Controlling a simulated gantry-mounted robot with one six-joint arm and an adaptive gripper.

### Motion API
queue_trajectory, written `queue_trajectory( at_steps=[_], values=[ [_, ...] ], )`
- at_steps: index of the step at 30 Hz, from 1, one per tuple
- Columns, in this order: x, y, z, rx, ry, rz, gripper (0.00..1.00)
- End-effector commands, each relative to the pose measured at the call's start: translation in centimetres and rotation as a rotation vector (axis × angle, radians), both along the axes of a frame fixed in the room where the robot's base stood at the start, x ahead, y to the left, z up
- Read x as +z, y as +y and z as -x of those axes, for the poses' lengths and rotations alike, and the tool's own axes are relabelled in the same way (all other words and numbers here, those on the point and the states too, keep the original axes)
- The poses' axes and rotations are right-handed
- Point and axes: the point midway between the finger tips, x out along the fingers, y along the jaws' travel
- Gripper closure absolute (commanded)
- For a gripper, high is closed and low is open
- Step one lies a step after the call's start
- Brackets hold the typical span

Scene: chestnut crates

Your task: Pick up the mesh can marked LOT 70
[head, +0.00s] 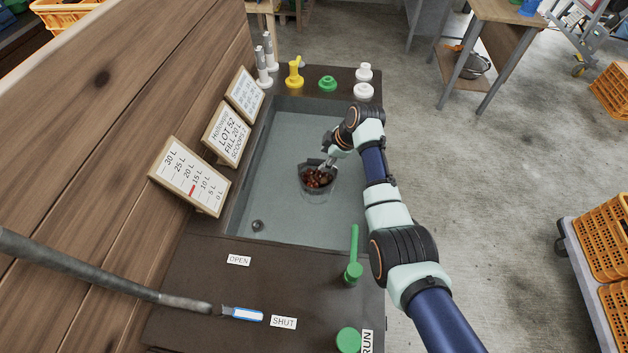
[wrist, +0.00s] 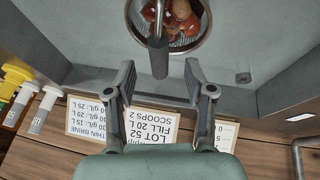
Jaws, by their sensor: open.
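A round mesh can (head: 316,190) with red-brown chestnuts in it is in the grey basin. No LOT 70 mark is legible on it. In the wrist view the mesh can (wrist: 136,37) is at the top, partly cut off, with a thick grey bar across its near rim. My gripper (head: 327,163) is at the can's far right side in the head view, partly hidden by the wrist. In the wrist view my gripper (wrist: 158,76) is open, its fingers apart on either side of the bar's lower end.
The basin (head: 262,170) has a dark drain plug and high walls. Boards stand on the left edge; the middle board (head: 228,133) reads LOT 52, FILL 20 L, SCOOPS 2. A green lever (head: 354,255) stands at the front right; a metal lever (head: 150,294) lies between OPEN and SHUT labels.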

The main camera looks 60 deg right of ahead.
Motion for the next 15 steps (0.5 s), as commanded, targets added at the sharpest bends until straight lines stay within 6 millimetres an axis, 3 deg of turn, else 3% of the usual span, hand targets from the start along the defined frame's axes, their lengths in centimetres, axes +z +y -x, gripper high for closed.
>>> queue_trajectory(
  at_steps=[9, 15],
  values=[
    [-4.2, -0.3, -1.9, 0.0, 0.0, 0.0, 0.46],
    [-4.6, -0.4, -2.3, -0.001, -0.001, 0.002, 0.46]
  ],
)
